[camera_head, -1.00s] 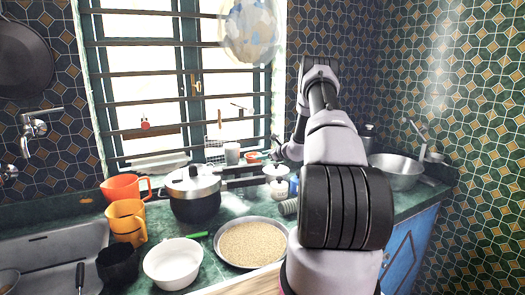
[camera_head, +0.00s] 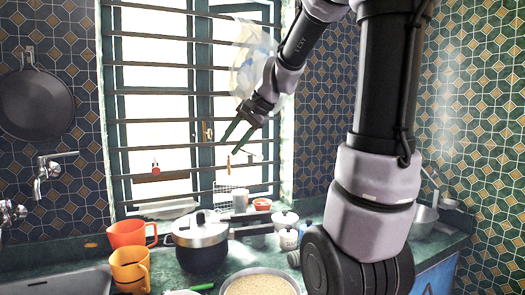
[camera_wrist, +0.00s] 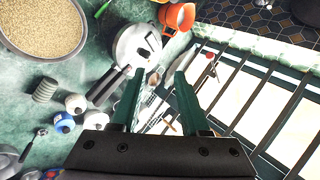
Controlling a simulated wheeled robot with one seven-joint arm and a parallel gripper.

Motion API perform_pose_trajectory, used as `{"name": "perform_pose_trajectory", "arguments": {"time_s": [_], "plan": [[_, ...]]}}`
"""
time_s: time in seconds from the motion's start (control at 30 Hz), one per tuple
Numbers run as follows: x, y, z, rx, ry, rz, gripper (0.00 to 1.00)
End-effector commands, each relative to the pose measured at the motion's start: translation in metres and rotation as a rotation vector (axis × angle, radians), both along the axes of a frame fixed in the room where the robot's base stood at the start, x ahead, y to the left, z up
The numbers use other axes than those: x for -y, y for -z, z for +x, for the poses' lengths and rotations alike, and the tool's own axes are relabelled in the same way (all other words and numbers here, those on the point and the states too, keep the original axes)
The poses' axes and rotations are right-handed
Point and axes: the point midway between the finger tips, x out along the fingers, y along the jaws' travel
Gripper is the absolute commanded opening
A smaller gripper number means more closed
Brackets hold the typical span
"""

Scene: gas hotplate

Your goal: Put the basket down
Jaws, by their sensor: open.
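A small wire basket (camera_head: 222,190) stands at the back of the green counter, by the window bars. Its lower part is hidden behind the pot and its handle. In the wrist view, thin wires that look like the basket (camera_wrist: 152,118) show between and below the fingers, partly covered by them. My gripper (camera_head: 229,147) is in the air in front of the window, above the basket, with its fingers pointing down and left. In the wrist view my gripper (camera_wrist: 160,73) has its two green fingers apart, with nothing held between them.
A lidded pot (camera_head: 201,245), orange jugs (camera_head: 130,268), a pan of grain (camera_head: 260,284) and white-lidded jars (camera_head: 287,238) crowd the counter. A white cup (camera_head: 240,200) and a red container (camera_head: 262,204) stand near the basket. Window bars (camera_head: 150,148) rise close behind.

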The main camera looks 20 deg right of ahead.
Motion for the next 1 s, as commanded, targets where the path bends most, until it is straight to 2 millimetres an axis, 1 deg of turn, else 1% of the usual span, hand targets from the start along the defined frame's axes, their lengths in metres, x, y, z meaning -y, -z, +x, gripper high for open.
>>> {"name": "perform_pose_trajectory", "arguments": {"time_s": [0.03, 0.07, 0.1, 0.2, 0.3, 0.4, 0.5, 0.57, 1.0], "plan": [[-0.004, -0.007, -0.029, 0.034, -0.047, -0.068, 0.45], [-0.004, -0.008, -0.044, 0.049, -0.072, -0.109, 0.45], [-0.004, -0.009, -0.064, 0.070, -0.105, -0.163, 0.45], [0.001, -0.008, -0.106, 0.119, -0.172, -0.287, 0.45], [0.008, -0.005, -0.138, 0.162, -0.222, -0.388, 0.45], [0.014, -0.001, -0.157, 0.191, -0.254, -0.458, 0.45], [0.017, 0.001, -0.167, 0.206, -0.269, -0.495, 0.45], [0.018, 0.002, -0.169, 0.209, -0.273, -0.504, 0.45], [0.019, 0.002, -0.169, 0.210, -0.273, -0.506, 0.45]]}}
